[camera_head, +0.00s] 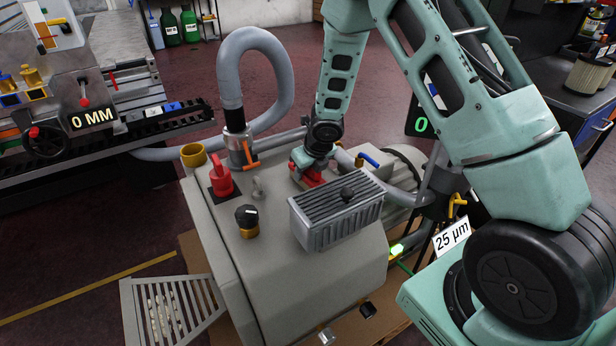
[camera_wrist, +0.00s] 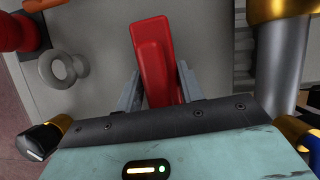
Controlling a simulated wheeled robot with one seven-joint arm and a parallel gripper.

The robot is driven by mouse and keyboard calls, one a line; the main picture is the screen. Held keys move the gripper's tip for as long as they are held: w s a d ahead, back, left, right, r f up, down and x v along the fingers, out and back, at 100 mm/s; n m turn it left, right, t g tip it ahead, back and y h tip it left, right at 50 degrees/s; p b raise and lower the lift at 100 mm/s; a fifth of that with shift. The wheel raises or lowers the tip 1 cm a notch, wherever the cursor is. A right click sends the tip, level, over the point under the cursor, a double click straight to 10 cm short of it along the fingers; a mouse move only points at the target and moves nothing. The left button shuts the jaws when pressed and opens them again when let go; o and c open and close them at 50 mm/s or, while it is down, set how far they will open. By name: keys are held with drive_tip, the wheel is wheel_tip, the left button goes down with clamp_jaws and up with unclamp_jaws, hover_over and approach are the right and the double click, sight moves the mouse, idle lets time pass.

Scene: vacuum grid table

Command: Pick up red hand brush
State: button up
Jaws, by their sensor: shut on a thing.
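The red hand brush (camera_wrist: 152,45) lies between the two grey fingers of my gripper (camera_wrist: 158,82) in the wrist view, its far end sticking out past the fingertips. The gripper is shut on it. In the head view my gripper (camera_head: 303,158) points down over the top of the grey machine cabinet, and part of the red brush (camera_head: 313,174) shows just below it, behind a ribbed grey box. The brush's bristles are hidden. I cannot tell whether it touches the cabinet top.
The ribbed grey box (camera_head: 340,222) stands close in front of the gripper. A red handle (camera_head: 220,176), a black knob (camera_head: 246,214) and a metal eye (camera_head: 258,188) rise from the cabinet top (camera_head: 282,250) to the left. A grey hose (camera_head: 228,80) loops behind. Pipes and a blue-handled valve (camera_head: 369,159) are at right.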

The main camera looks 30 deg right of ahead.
drive_tip(key=shift+r, duration=0.15)
wheel_tip(320, 180, up, 10)
drive_tip(key=p, duration=0.6)
drive_tip(key=shift+r+p, duration=0.15)
drive_tip(key=shift+p, duration=0.25)
drive_tip(key=shift+o, duration=0.9)
